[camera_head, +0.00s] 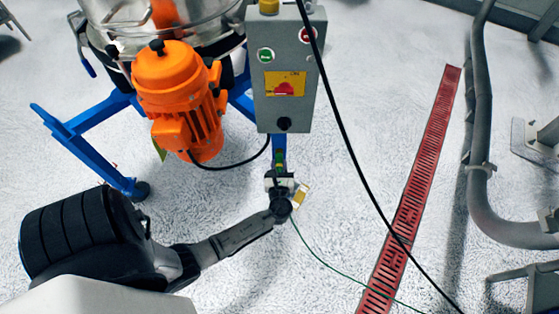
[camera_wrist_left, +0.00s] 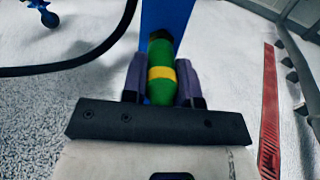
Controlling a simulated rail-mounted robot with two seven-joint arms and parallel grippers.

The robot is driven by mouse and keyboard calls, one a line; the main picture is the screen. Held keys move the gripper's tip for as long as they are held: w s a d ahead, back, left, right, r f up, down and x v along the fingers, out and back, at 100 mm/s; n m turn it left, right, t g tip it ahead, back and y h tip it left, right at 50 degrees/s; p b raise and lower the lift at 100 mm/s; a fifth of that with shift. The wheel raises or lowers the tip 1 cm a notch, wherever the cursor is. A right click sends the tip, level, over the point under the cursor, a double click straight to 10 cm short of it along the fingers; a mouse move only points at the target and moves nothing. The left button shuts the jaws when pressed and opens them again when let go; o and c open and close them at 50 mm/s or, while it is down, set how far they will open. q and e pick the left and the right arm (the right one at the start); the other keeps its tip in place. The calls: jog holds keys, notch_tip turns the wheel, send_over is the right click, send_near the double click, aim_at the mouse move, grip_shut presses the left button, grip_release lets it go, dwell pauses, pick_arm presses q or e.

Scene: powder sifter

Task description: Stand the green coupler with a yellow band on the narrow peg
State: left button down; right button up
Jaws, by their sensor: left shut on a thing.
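The green coupler with a yellow band (camera_wrist_left: 161,73) is between the two fingers of my left gripper (camera_wrist_left: 163,80) in the left wrist view. The gripper is shut on it. The coupler's dark far end points toward a blue upright just beyond it; I cannot tell whether they touch. In the head view my left gripper (camera_head: 280,176) is below the grey control box, and a small bit of the green coupler (camera_head: 280,158) shows at its tip. I cannot make out the narrow peg in either view. My right gripper is not in view.
The grey control box (camera_head: 287,100) hangs above the gripper, beside an orange motor (camera_head: 180,100) on a blue frame (camera_head: 85,150). Black cables hang nearby, one (camera_head: 345,140) crossing to the lower right. A red floor grate (camera_head: 415,200) lies to the right. Open floor lies between.

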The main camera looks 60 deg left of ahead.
pick_arm(q)
jog(key=shift+s+d+r, duration=0.2)
jog(key=shift+s+d, duration=0.15)
jog(key=shift+d, duration=0.1)
jog(key=shift+s+d+f, duration=0.1)
jog(key=shift+d, duration=0.2)
jog(key=shift+p+v, duration=0.4)
jog(key=shift+v, duration=0.55)
jog(key=shift+f, duration=0.1)
